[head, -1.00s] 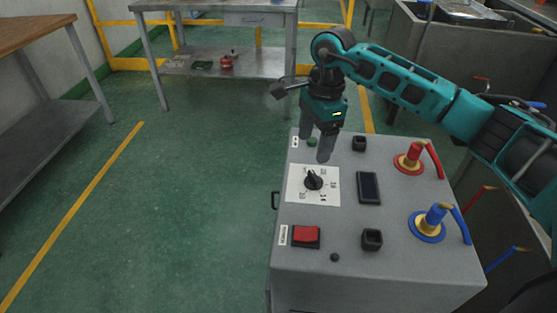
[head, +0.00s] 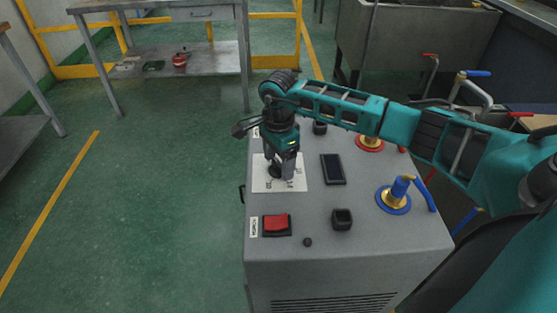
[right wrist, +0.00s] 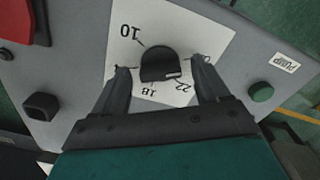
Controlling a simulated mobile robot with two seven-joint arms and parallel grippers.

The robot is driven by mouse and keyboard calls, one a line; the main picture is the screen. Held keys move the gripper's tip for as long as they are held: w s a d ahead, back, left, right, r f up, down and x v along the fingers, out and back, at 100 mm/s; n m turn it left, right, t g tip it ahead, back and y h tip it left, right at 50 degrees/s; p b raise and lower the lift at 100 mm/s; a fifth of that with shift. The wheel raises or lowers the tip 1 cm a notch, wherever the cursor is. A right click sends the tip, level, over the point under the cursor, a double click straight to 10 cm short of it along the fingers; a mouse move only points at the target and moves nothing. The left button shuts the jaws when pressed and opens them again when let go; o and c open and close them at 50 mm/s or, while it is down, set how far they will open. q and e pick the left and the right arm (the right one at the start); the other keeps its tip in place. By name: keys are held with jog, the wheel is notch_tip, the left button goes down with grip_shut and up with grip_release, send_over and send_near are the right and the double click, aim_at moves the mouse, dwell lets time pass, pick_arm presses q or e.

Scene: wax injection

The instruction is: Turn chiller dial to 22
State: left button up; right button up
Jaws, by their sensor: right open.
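The chiller dial (right wrist: 158,62) is a black round knob with a pale pointer mark, on a white scale plate (right wrist: 190,28) with printed numbers. In the right wrist view the mark points toward the side of the 22, with 18 and 10 also readable. My right gripper (right wrist: 161,68) is open, with one finger on each side of the knob; I cannot tell whether they touch it. In the head view the right gripper (head: 286,178) is low over the plate (head: 262,184) and partly hides the knob. My left gripper is not in view.
The grey chiller top carries a red switch (head: 277,223), a dark display (head: 333,169), a black square knob (head: 342,219) and a blue valve (head: 397,192). A green button (right wrist: 262,92) sits beside the plate. Open green floor lies to the left.

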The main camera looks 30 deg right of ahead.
jog(key=shift+f, duration=0.1)
jog(key=shift+c, duration=0.4)
jog(key=c, duration=1)
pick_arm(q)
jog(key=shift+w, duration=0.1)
pick_arm(e)
jog(key=shift+m, duration=0.3)
jog(key=m, duration=0.3)
jog(key=m+p, duration=0.1)
jog(key=m, duration=0.3)
jog(key=shift+m, duration=0.4)
jog(key=shift+m+p, duration=0.5)
jog(key=shift+m, duration=0.7)
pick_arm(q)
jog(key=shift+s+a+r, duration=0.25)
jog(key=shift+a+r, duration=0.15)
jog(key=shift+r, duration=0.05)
pick_arm(e)
jog(key=shift+m, duration=0.4)
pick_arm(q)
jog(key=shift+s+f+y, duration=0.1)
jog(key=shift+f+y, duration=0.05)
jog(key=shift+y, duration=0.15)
pick_arm(e)
jog(key=shift+m, duration=0.3)
